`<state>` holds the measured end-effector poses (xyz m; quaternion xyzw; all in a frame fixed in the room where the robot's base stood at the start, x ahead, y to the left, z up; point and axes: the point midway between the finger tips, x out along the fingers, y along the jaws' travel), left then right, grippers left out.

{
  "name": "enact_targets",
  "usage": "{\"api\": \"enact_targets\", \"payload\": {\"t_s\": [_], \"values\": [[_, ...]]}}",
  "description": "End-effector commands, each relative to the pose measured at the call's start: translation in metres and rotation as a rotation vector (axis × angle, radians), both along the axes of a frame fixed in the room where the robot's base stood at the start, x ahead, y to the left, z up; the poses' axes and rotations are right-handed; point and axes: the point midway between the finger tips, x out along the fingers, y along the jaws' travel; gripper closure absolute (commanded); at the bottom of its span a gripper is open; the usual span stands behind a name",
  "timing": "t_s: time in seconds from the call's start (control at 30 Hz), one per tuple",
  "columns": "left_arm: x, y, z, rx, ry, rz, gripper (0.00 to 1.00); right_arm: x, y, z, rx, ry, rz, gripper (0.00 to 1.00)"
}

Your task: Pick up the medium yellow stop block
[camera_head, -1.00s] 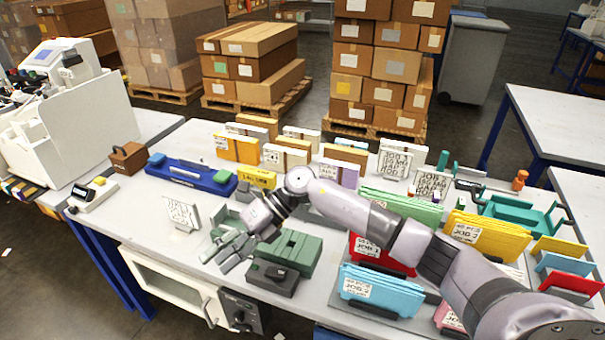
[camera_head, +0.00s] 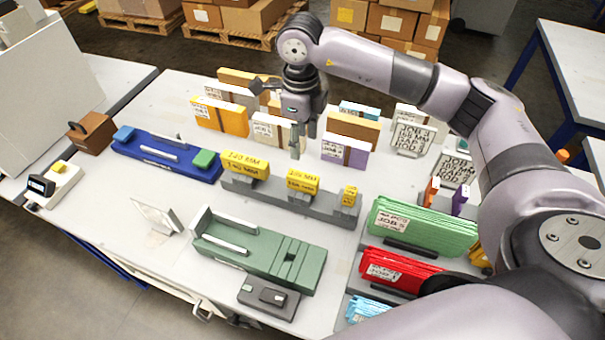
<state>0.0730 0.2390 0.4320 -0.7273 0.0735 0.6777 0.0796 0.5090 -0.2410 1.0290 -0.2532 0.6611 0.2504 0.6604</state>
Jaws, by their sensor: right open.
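Three yellow stop blocks sit in a row on a grey stepped rack in the middle of the table (camera_head: 90,225). The medium yellow stop block (camera_head: 302,182) is in the middle of the grey rack (camera_head: 270,199), between the large yellow block (camera_head: 246,164) at left and the small yellow block (camera_head: 349,195) at right. My right gripper (camera_head: 296,142) points down above and just behind the medium block, with its fingers apart and empty. It appears clear of the block. My left gripper is not in view.
A blue fixture (camera_head: 165,158) lies left of the rack. A green fixture (camera_head: 258,247) lies in front of it. Orange, white and purple card stacks stand behind, close to the gripper. Green (camera_head: 422,226) and red (camera_head: 397,268) stacks stand at right.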

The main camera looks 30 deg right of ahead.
Motion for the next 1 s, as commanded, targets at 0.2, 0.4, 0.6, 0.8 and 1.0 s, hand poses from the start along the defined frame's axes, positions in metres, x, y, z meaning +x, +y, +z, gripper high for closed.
{"api": "enact_targets", "payload": {"t_s": [0.2,0.4,0.6,0.8,1.0], "values": [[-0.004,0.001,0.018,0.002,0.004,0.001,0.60,-0.001,0.000,-0.046,0.002,0.006,-0.001,0.52],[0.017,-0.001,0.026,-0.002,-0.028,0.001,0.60,-0.001,0.001,-0.075,0.003,0.003,0.000,0.52],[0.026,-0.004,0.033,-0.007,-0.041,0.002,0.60,-0.003,0.000,-0.087,0.002,0.004,0.000,0.52],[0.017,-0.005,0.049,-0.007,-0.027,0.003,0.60,-0.009,0.000,-0.117,0.002,0.005,-0.001,0.52],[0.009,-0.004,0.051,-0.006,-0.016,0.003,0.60,-0.007,0.000,-0.133,0.004,0.001,0.000,0.52]]}}
